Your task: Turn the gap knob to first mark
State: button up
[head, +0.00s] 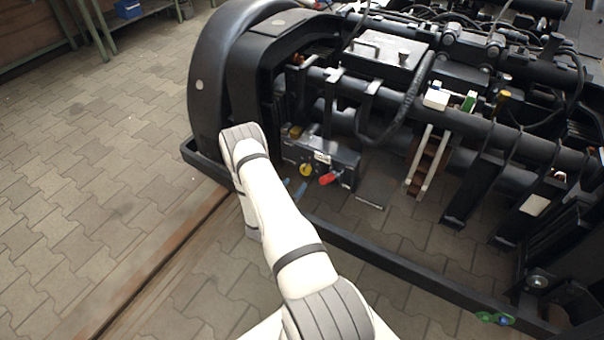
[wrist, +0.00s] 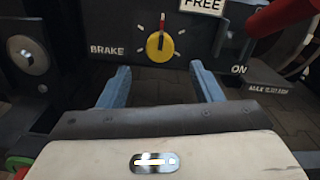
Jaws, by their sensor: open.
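A yellow round knob (wrist: 160,46) with a red pointer sits on a dark panel in the wrist view, with pale tick marks around it. Its pointer stands about straight up. I read no "gap" label; "BRAKE" stands to its left. The knob also shows in the head view (head: 306,170), low on the black box's front. My gripper (wrist: 161,74) is open and empty, its two blue fingers pointing at the panel. The knob is above and between the fingertips in the wrist view, apart from them. In the head view the blue fingertips (head: 294,187) show just below the knob.
A red lever handle (head: 327,179) sticks out right of the knob, and also shows at the wrist view's upper right (wrist: 285,14). A "FREE" plate (wrist: 203,5) is above right. The black frame rail (head: 400,264) runs in front. Paved floor at left is clear.

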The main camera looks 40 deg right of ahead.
aim_at(304, 172)
jog(key=b+x, duration=0.2)
jog(key=x, duration=0.4)
jog(key=shift+d+f, duration=0.1)
jog(key=shift+f, duration=0.05)
jog(key=shift+w+d, duration=0.25)
jog(key=shift+d, duration=0.25)
jog(key=c, duration=1)
